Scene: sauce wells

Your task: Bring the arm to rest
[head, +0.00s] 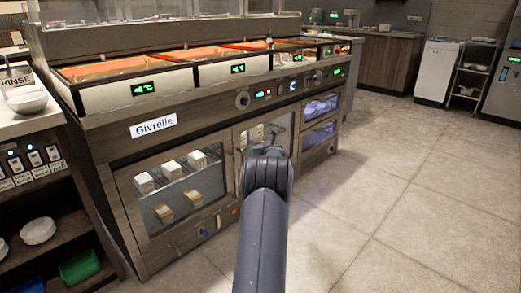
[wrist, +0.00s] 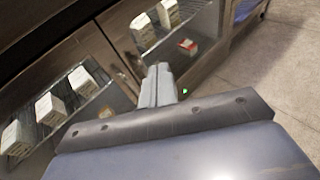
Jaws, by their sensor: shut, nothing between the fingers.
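My arm stretches up from the bottom of the head view, in front of the refrigerated counter (head: 215,118). My gripper (wrist: 160,68) shows in the wrist view with its fingers together and nothing between them. It points at the counter's glass-door front and appears apart from it. In the head view the gripper is mostly hidden behind my own arm.
Behind the glass doors are white cartons (head: 144,182) and other packs. A side counter (head: 30,118) with bowls and a rinse sign (head: 17,77) stands at left. The tiled floor (head: 420,200) at right is clear. A white cabinet (head: 437,72) stands far back.

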